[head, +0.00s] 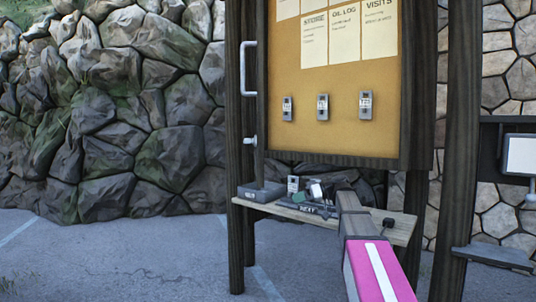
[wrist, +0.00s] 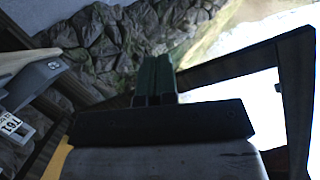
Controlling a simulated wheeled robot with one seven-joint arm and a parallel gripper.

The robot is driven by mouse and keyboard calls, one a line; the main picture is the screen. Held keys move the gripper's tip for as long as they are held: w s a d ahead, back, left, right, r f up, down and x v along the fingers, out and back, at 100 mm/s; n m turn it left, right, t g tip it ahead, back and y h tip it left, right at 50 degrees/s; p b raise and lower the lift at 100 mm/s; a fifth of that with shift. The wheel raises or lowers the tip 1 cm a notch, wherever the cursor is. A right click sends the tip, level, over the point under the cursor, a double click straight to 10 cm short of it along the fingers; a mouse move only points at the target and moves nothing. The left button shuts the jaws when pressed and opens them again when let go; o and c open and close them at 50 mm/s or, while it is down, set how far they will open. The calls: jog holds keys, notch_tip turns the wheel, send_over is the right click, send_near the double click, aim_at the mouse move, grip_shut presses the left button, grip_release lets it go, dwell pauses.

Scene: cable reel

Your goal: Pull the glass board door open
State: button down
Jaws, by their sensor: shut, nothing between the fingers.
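The glass board door (head: 262,60) is on the notice board in the head view. It appears closed, in line with its dark wooden frame. A white upright bar handle (head: 246,68) is at its left edge, with a small pale knob (head: 250,141) lower down. My gripper's dark green fingers (wrist: 154,77) are together and empty in the wrist view. They are not on the handle. In the head view my arm reaches up from the lower right to the shelf area, below and right of the handle, and the fingertips are hard to make out there.
A wooden shelf (head: 405,231) under the board carries a grey box (head: 260,192) and small items. Several grey tags (head: 322,107) hang on the cork. A rock wall (head: 120,110) stands behind. The paved ground (head: 120,260) at the left is clear.

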notch_tip(320, 180, up, 19)
jog(key=d+n+g+y, duration=0.2)
jog(key=n+y, duration=0.1)
jog(key=n, duration=0.4)
jog(key=s+a, duration=0.1)
jog(key=a, duration=1.2)
jog(key=shift+s+a+f, duration=0.25)
jog(key=shift+s+a, duration=0.1)
jog(key=shift+s, duration=0.05)
